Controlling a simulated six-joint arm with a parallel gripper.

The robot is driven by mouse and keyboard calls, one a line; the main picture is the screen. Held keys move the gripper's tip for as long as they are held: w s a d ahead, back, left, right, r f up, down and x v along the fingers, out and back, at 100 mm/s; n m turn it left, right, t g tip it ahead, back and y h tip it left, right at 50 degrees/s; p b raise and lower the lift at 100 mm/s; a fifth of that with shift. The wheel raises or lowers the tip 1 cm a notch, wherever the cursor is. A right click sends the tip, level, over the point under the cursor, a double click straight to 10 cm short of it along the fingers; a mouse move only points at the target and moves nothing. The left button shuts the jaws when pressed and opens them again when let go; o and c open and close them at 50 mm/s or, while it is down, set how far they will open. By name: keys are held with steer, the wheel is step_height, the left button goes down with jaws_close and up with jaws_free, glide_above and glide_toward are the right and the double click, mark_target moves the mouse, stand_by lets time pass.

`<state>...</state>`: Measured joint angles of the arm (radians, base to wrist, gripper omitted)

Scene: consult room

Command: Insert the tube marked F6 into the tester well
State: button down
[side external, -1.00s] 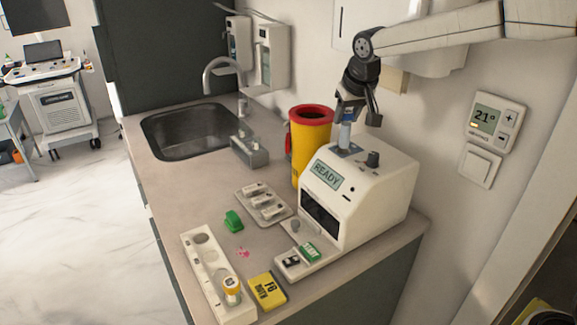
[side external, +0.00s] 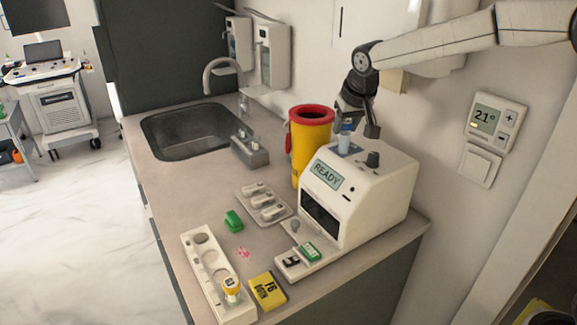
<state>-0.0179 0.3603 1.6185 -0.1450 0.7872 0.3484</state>
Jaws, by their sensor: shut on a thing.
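The white tester (side external: 375,190) stands at the counter's right end, and its screen reads READY. A blue-marked area with the well (side external: 352,150) is on its top. My gripper (side external: 347,127) is above that area, pointing down and shut on a pale, bluish tube (side external: 345,140). The tube is upright, its lower end at the well; how deep it sits is hard to tell. No marking on it is readable.
A dark knob (side external: 373,159) stands up beside the well. A yellow sharps bin with a red rim (side external: 311,140) is close behind the tester. A white rack (side external: 194,262) holds an orange-capped tube (side external: 231,288). A tray (side external: 251,199), green clip (side external: 233,220) and grey box (side external: 250,152) are on the counter.

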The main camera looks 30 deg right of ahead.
steer(key=shift+f, duration=1.2)
steer(key=shift+c, duration=1)
jaws_free()
steer(key=shift+r, duration=0.1)
steer(key=shift+v, duration=3.85)
